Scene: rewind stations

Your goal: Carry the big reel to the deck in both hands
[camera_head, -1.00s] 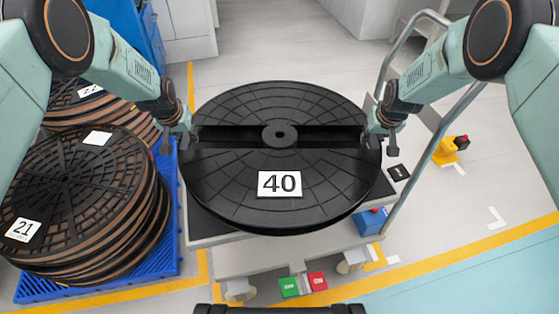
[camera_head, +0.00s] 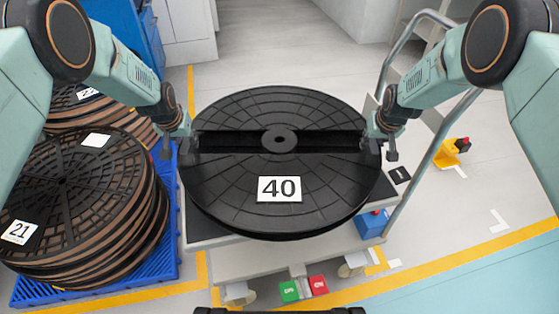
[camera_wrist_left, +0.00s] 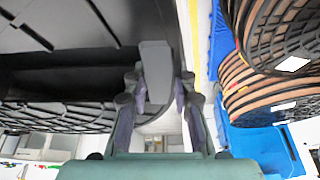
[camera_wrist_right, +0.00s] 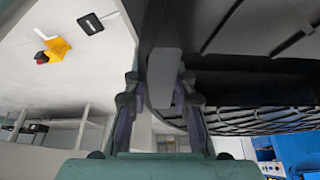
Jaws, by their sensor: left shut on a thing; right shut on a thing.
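The big black reel (camera_head: 240,187) with a white label reading 40 is between my two arms in the head view. A dark slot with a central hub runs across it. My left gripper (camera_head: 180,146) is shut on its left edge, at the slot's end. My right gripper (camera_head: 377,146) is shut on its right edge. The reel also shows in the left wrist view (camera_wrist_left: 60,25) and the right wrist view (camera_wrist_right: 240,30). It lies over a grey cart (camera_head: 300,256), probably the deck; whether it touches is hidden under the reel.
Stacked brown-edged reels (camera_head: 75,200), one labelled 21, stand on a blue pallet (camera_head: 105,288) at the left. The cart's grey rail (camera_head: 432,150) rises at the right. A yellow item (camera_head: 449,153) is on the floor. Green (camera_head: 289,291) and red (camera_head: 318,285) pedals show below the cart.

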